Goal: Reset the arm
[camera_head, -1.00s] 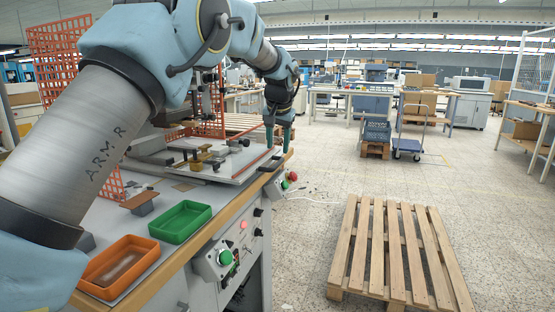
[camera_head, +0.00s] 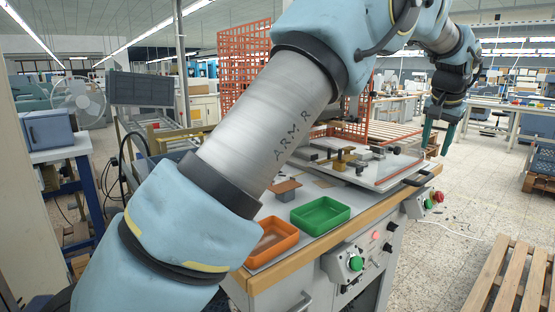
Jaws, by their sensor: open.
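My arm crosses the picture from the lower left to the upper right. My gripper (camera_head: 439,132) hangs at the upper right with its teal fingers pointing down. The fingers are apart and I see nothing between them. In the picture it appears above and beside the right end of the stamping bench (camera_head: 395,202), near the black handle. I cannot tell its exact distance from the bench.
A green tray (camera_head: 320,229) and an orange tray (camera_head: 292,240) stand on the bench, the orange one partly behind my arm. An orange mesh guard (camera_head: 243,62) rises behind. A pallet (camera_head: 497,285) lies on the floor at right. Left, a blue box (camera_head: 45,132) sits on a table.

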